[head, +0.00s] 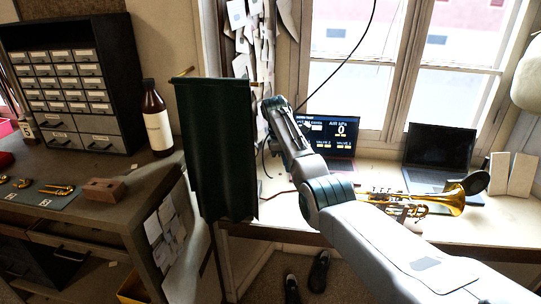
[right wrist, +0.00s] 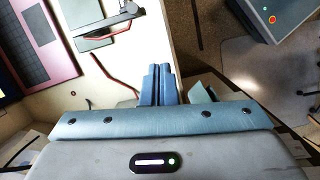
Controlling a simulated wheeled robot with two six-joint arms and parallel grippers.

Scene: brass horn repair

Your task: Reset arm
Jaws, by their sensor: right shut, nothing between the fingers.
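My right arm reaches in from the lower right of the head view, over the window bench, and bends up and left toward the dark green hanging cloth. Its fingers cannot be made out in the head view. In the right wrist view my right gripper (right wrist: 160,84) shows two blue fingers together, shut and empty. They point toward the edge of the pale bench (right wrist: 154,40) and touch nothing that I can see. My left gripper is not in either view.
The green cloth (head: 212,150) hangs near my right arm. A brass trumpet (head: 446,199) lies right of the arm. An open laptop (head: 335,134) with a lit screen stands behind it, a dark laptop (head: 438,150) to the right. A brown bottle (head: 156,118) stands on the left workbench.

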